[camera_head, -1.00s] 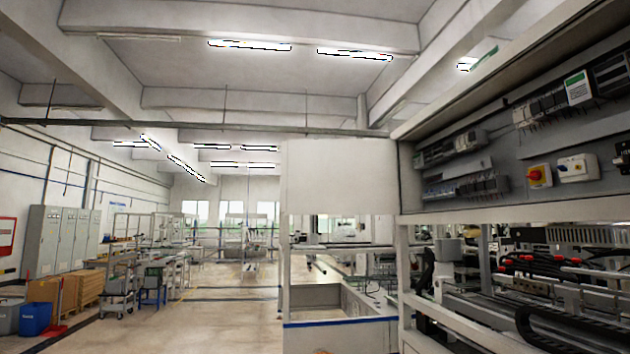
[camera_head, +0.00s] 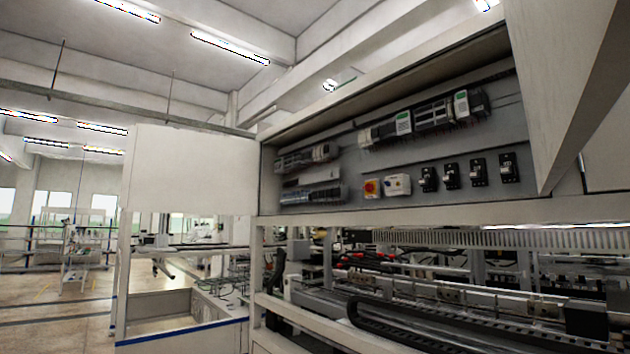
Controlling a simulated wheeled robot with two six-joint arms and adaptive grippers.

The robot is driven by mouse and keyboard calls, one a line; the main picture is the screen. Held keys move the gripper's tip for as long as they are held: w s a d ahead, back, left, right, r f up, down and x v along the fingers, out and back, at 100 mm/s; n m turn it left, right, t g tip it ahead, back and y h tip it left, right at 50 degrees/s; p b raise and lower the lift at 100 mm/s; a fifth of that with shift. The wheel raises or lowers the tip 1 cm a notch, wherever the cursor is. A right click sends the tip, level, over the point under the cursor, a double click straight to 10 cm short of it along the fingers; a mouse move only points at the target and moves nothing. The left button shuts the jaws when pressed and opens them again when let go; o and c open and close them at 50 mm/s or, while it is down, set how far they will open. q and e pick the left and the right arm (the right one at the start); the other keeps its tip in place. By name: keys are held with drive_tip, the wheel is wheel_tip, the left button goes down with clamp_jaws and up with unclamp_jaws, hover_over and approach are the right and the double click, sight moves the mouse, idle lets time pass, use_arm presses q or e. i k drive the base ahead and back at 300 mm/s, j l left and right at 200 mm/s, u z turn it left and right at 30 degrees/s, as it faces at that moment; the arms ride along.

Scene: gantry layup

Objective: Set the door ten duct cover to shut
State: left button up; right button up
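An electrical cabinet (camera_head: 440,210) stands open ahead of me. A white panel (camera_head: 190,168), which looks like a cabinet door, stands swung out at its left side. Another pale door-like panel (camera_head: 575,85) sticks out toward me at the upper right. No label marks door ten, so I cannot tell which panel, if any, is its duct cover. Neither of my grippers shows in the head view.
Inside the cabinet are a red and yellow switch (camera_head: 371,188), a white switch box (camera_head: 397,185) and several black breakers. Below runs machinery with a black cable chain (camera_head: 400,330). Open floor (camera_head: 50,325) lies at the left.

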sight(333, 175)
drive_tip(key=i+j+z, duration=0.1)
drive_tip(key=i+j, duration=0.35)
drive_tip(key=j, duration=0.2)
drive_tip(key=i+j+z, duration=0.25)
drive_tip(key=i+j, duration=0.2)
drive_tip(key=j, duration=0.3)
drive_tip(key=i+j+z, duration=0.1)
drive_tip(key=j, duration=0.25)
drive_tip(key=i+j, duration=0.3)
drive_tip(key=i+j+z, duration=0.15)
drive_tip(key=j, duration=0.35)
